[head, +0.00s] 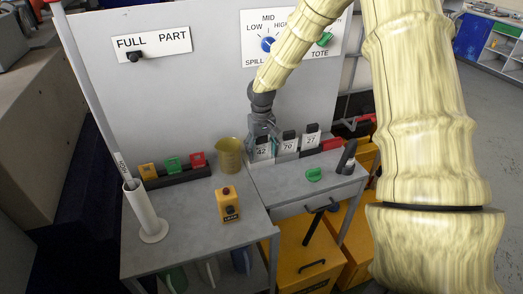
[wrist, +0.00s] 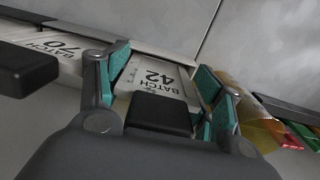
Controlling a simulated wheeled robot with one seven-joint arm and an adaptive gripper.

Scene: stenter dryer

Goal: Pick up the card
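A white card marked 42 (head: 262,151) with a black top tab stands in a rack at the back of the right-hand bench. In the wrist view the card (wrist: 155,77) reads BATCH 42, upside down. My gripper (head: 263,135) is over this card from above. In the wrist view my gripper (wrist: 165,75) has its teal-padded fingers spread, one on each side of the card and its black tab; I cannot tell whether they touch it. Cards 70 (head: 288,146) and 27 (head: 311,142) stand to the right in the head view.
A yellowish cup (head: 229,155) stands just left of the card rack. A holder with orange, green and red pieces (head: 172,167), a white tube (head: 147,213) and an orange button box (head: 228,205) are on the left bench. A green knob (head: 314,174) is in front.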

